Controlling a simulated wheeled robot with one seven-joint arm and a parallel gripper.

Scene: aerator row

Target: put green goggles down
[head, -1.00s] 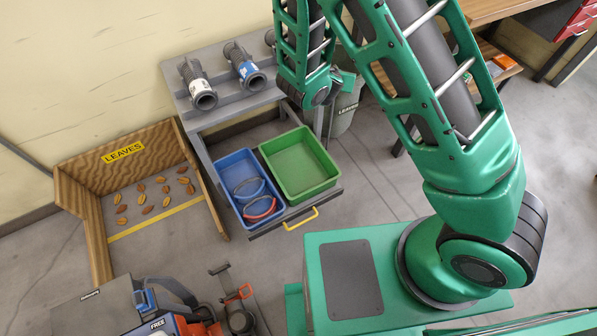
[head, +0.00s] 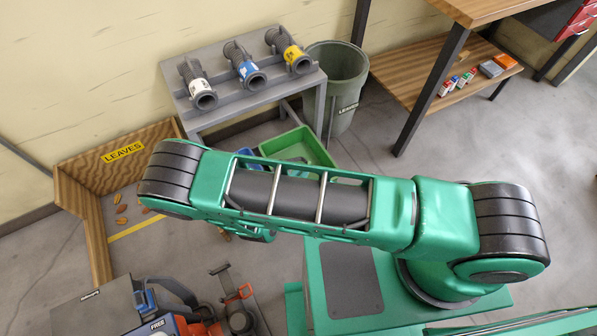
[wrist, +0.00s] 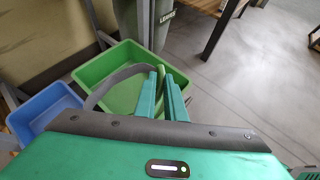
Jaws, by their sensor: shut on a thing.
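In the wrist view my gripper (wrist: 162,98) is shut on the green goggles (wrist: 160,82). A bit of light green shows between the fingers, and a curved grey strap (wrist: 108,82) reaches out to the left. Behind them is the green tray (wrist: 91,72), which the goggles overlap in this view; their height above it is unclear. The blue tray (wrist: 42,112) is to its left.
A grey bench (head: 250,100) holds three tubes with white, blue and yellow labels. A grey-green bin (head: 337,85) stands right of it. A wooden leaves pen (head: 95,190) is at left. A wooden shelf (head: 425,75) is at right, with open floor before it.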

